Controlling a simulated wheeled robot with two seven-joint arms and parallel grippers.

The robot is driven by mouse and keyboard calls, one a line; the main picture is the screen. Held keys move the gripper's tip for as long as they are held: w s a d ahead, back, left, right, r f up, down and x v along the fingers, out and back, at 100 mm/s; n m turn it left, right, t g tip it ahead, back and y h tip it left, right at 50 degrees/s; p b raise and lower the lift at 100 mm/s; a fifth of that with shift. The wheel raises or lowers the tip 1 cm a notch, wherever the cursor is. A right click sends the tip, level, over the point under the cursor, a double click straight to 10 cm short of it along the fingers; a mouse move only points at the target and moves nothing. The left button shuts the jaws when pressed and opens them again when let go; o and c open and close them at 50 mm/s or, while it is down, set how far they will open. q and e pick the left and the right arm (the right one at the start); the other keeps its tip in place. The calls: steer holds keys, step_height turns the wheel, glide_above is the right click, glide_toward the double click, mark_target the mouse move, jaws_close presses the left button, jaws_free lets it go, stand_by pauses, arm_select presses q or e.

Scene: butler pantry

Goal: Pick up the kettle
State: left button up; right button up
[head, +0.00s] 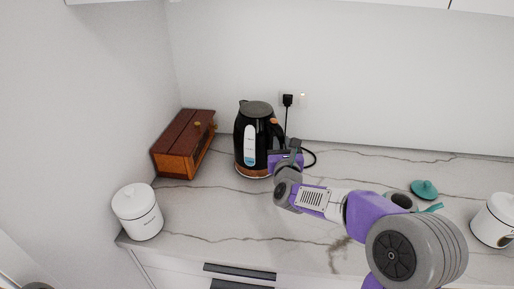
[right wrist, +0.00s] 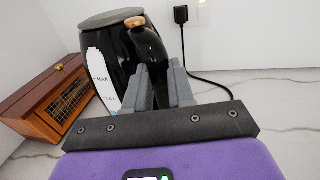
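The kettle (head: 251,138) is black with a clear water window and a copper-coloured band at its foot. It stands upright on the counter near the back wall, its handle toward the right. My right gripper (head: 283,153) is at the handle. In the right wrist view, the kettle (right wrist: 112,50) is ahead, and the two grey fingers of my right gripper (right wrist: 158,85) are close together with the black handle between them. The fingers partly hide the handle's lower part. My left gripper is in neither view.
A wooden bread box (head: 185,143) stands left of the kettle. A white canister (head: 137,211) is at the front left. A black plug (head: 288,100) with a cord is on the wall behind. A teal lid (head: 424,189) and a white pot (head: 494,221) lie to the right.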

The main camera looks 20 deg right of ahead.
jaws_close()
stand_by(0.5)
stand_by(0.3)
steer(key=shift+r, duration=0.3)
steer(key=shift+r, duration=0.1)
step_height(320, 180, up, 10)
steer(key=p, duration=0.3)
stand_by(0.3)
